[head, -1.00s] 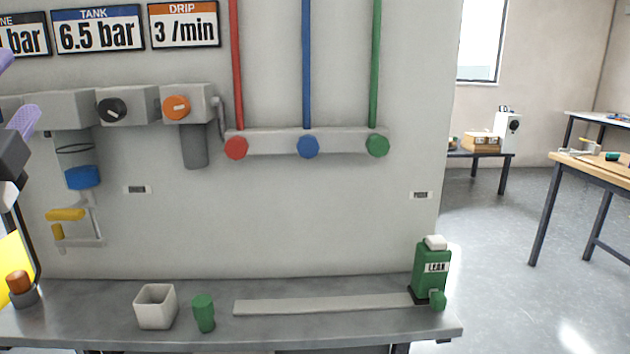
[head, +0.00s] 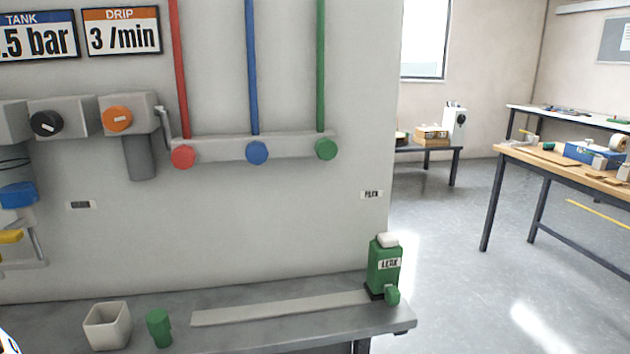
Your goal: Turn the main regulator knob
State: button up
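On the wall panel at the left of the head view, a row of grey housings carries a black knob (head: 46,123) and an orange knob (head: 117,119). The black knob has a pale pointer mark. I cannot tell for sure which one is the main regulator knob. Signs above read "TANK", ending in ".5 bar" (head: 36,37), and "DRIP 3 /min" (head: 122,31). My gripper is not in view.
Red (head: 183,157), blue (head: 257,152) and green (head: 326,149) knobs sit on a manifold. The bench (head: 340,322) below holds a white cup (head: 107,325), a green cylinder (head: 159,328), a flat strip (head: 280,308) and a "LEAK" bottle (head: 384,267). Open floor lies right.

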aim_at(45, 123)
jog(key=u, duration=1.4)
